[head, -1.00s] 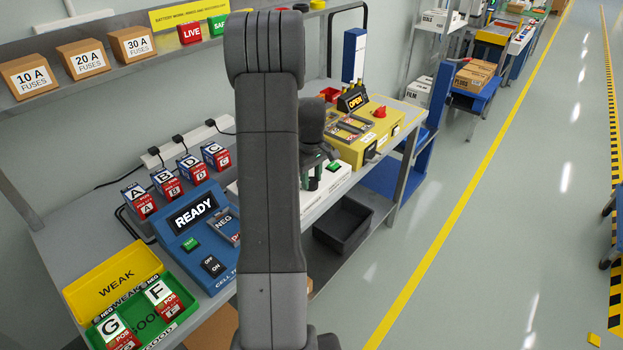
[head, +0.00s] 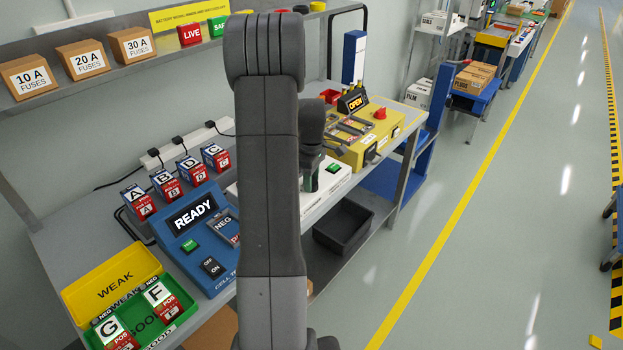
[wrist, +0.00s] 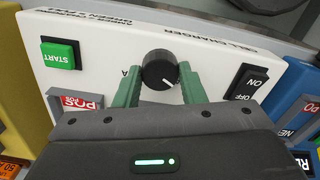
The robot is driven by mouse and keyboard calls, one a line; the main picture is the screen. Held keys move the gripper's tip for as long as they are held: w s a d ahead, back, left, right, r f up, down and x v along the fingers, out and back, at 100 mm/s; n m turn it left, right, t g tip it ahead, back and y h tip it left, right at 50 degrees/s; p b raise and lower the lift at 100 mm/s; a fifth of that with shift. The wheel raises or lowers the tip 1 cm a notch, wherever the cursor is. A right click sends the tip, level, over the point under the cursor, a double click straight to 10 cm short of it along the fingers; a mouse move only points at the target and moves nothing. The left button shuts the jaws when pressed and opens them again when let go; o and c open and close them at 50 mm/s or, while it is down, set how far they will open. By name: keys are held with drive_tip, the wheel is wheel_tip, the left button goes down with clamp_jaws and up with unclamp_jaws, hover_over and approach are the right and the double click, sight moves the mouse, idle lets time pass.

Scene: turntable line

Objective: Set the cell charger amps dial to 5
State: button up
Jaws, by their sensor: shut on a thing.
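The cell charger (wrist: 110,40) is a white box with a black round dial (wrist: 160,70) in the wrist view. My gripper (wrist: 160,88) has its two green fingers on either side of the dial and is shut on it. The dial has a white pointer mark toward its lower right as pictured. The scale numbers around the dial are not readable, so I cannot tell the setting. In the head view the charger (head: 338,178) shows only partly, because my arm covers much of it and the dial.
On the charger face are a green START button (wrist: 60,54) and a black ON/OFF switch (wrist: 248,82). A blue tester (head: 192,245) reading READY stands to the left in the head view. A yellow machine (head: 385,140) reading OPEN stands to the right.

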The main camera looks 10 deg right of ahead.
drive_tip(key=o, duration=1)
wheel_tip(320, 180, up, 14)
drive_tip(key=shift+f, duration=0.1)
wheel_tip(320, 180, down, 14)
drive_tip(key=shift+r, duration=0.1)
idle(0.5)
idle(0.3)
